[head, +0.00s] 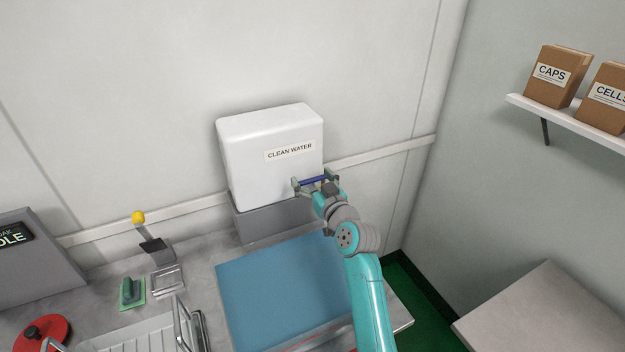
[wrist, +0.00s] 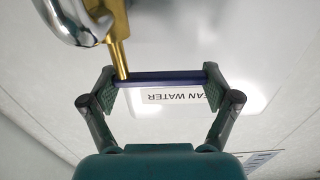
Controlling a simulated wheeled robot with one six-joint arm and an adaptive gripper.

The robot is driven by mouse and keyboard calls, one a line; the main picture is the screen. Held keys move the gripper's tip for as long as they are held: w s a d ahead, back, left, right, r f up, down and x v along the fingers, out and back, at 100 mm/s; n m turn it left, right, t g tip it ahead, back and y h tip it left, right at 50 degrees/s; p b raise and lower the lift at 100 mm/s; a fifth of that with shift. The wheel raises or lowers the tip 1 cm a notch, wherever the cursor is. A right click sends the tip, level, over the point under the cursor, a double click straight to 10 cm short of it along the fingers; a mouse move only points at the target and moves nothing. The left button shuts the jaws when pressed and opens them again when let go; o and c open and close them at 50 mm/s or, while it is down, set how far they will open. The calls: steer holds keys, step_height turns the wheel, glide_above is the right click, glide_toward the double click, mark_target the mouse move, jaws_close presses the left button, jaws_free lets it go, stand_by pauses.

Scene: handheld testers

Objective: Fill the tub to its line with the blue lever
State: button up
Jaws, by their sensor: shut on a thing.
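The blue lever (head: 313,181) is a thin bar below the right part of the white CLEAN WATER tank (head: 262,135). My gripper (head: 316,184) is shut on it, gripping the bar end to end. The wrist view shows the lever (wrist: 165,77) spanning between my gripper's pads (wrist: 160,84), joined to a brass stem (wrist: 119,50) beside a chrome spout (wrist: 82,18). I cannot tell the water level.
Left of the tub stand a yellow-knobbed lever (head: 138,217), a green-padded block (head: 131,291), a wire rack (head: 150,335) and a red disc (head: 42,333). A shelf (head: 570,120) with cartons is at upper right. A bare grey surface (head: 545,310) lies at lower right.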

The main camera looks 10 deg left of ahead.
stand_by(0.5)
steer(key=o, duration=1.4)
steer(key=shift+o, duration=0.2)
steer(key=v, duration=1.2)
steer(key=shift+f, duration=0.1)
